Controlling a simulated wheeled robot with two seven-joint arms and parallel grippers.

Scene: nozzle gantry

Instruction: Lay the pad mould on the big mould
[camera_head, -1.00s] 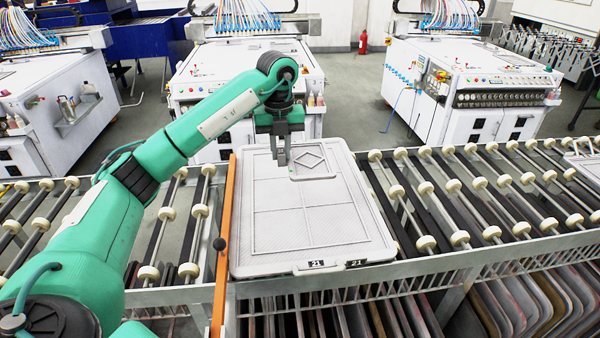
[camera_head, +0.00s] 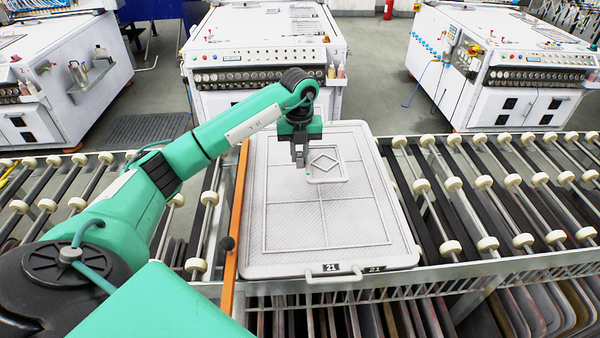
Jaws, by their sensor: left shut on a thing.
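The big mould (camera_head: 288,225) is a large pale grey tray-like plate with a ribbed grid face. It lies on the roller conveyor with a handle and "21" labels at its near edge. The pad mould (camera_head: 324,163) is a small pale frame with a diamond in it. It is over the far middle-right part of the big mould, looking flat and very close to its face; I cannot tell whether they touch. My left gripper (camera_head: 300,162) points down and is shut on the pad mould's left edge. My right gripper is not in view.
An orange bar (camera_head: 236,220) with a black knob runs along the big mould's left side. Rollers (camera_head: 485,182) extend to both sides. A white machine (camera_head: 265,50) stands behind. Several plates stand in a rack below the conveyor at the right.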

